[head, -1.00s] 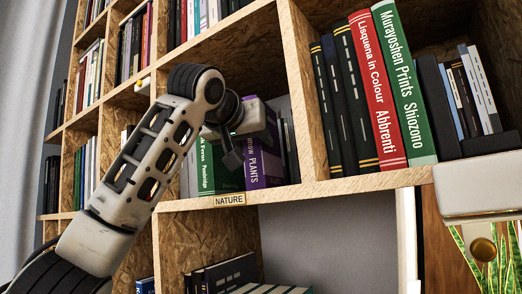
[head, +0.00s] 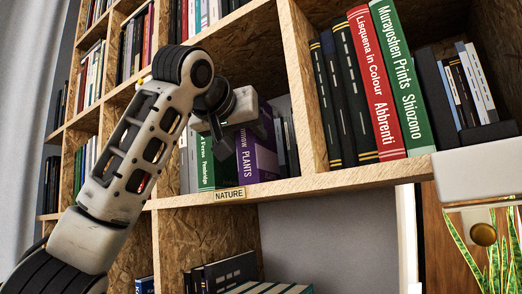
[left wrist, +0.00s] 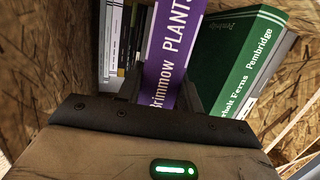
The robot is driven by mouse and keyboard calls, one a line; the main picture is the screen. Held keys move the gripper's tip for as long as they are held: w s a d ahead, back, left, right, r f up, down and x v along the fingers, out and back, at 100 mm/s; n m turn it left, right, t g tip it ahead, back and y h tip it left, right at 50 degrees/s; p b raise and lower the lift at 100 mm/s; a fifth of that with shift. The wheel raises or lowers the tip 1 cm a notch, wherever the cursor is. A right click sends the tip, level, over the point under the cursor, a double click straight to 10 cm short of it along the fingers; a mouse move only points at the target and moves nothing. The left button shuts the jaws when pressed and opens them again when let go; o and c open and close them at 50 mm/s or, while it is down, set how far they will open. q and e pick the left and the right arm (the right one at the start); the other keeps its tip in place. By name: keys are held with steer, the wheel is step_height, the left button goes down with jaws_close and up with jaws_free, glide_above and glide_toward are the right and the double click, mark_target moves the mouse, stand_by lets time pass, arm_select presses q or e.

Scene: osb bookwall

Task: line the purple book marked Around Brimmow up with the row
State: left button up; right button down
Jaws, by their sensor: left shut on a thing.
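The purple book (head: 258,158) stands in the NATURE compartment, and its spine shows "PLANTS" and part of "Brimmow". In the left wrist view the purple book (left wrist: 168,50) runs down between my fingers. My left gripper (head: 226,142) is shut on its spine; in the left wrist view the left gripper (left wrist: 164,98) hides the spine's end. The green Pembridge book (head: 206,165) stands beside it, left in the head view; the green book (left wrist: 242,62) is right of it in the wrist view. Whether the spines are flush is hard to tell. My right gripper is not in view.
Slim dark and grey books (head: 287,145) stand on the purple book's other side. A wooden upright (head: 303,85) separates this compartment from the one with the red book (head: 376,90). The shelf's front edge (head: 300,186) runs below, with a NATURE label (head: 229,194).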

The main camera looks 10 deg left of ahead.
arm_select(q)
steer(key=shift+s, duration=0.1)
steer(key=o, duration=1.3)
steer(key=shift+f, duration=0.15)
steer(key=shift+c, duration=0.6)
steer(key=shift+w+r+p, duration=0.2)
steer(key=shift+w+p, duration=0.05)
steer(key=shift+p, duration=0.05)
steer(key=shift+p+x, duration=0.5)
steer(key=shift+x, duration=0.3)
steer(key=shift+r, duration=0.1)
